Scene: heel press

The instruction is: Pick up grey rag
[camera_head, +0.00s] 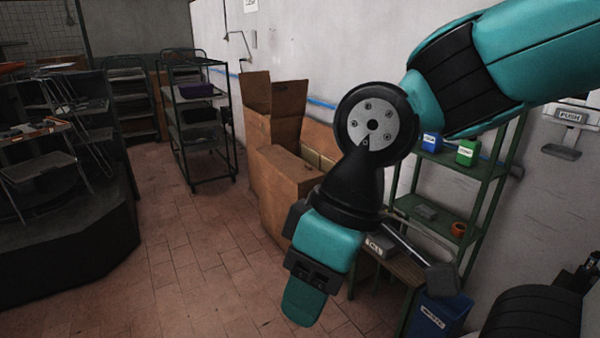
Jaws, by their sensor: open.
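A small folded grey thing, which looks like the grey rag (425,212), lies on the middle shelf of the green rack (480,168) at the right. It is small in the picture, so its folds are hard to make out. My gripper (306,296) hangs in the foreground, left of the rack and nearer to me, pointing down. It is open, and I see nothing held in it. It is apart from the grey thing. My arm and wrist hide part of the rack's left side.
Blue (431,142) and green (467,152) containers stand on the shelf above. A blue bin (438,316) stands below. Cardboard boxes (285,180) stand behind my gripper. The tiled floor at left centre is clear.

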